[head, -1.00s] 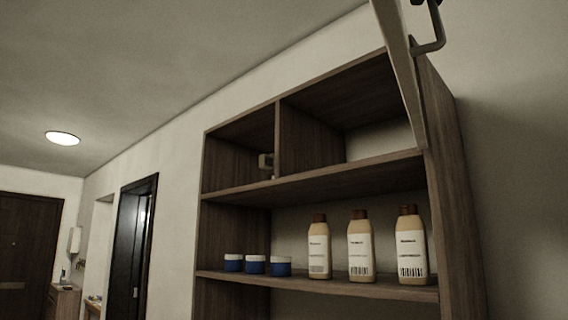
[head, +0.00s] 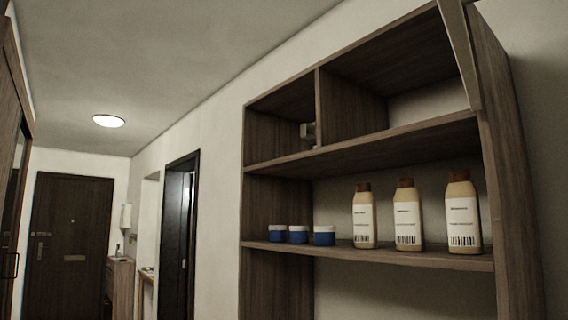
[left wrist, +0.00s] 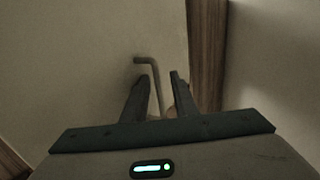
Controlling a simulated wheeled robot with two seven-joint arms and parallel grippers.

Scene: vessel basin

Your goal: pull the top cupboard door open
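The top cupboard door (head: 462,45) shows edge-on at the upper right of the head view, standing out from the cupboard. The top compartment behind it is exposed. In the left wrist view a pale panel, which looks like the door (left wrist: 80,60), fills the left side. A thin bent grey handle (left wrist: 147,61) stands on it. My left gripper (left wrist: 157,88) has its fingers apart, and the handle runs down between them in the picture. I cannot tell whether a finger touches it. In the head view neither gripper shows, and the handle is outside the picture.
The wooden cupboard (head: 400,148) has a shelf with several blue-and-white jars (head: 299,234) and tan bottles (head: 407,215). Doorways and a dark door (head: 66,245) lie beyond at the left.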

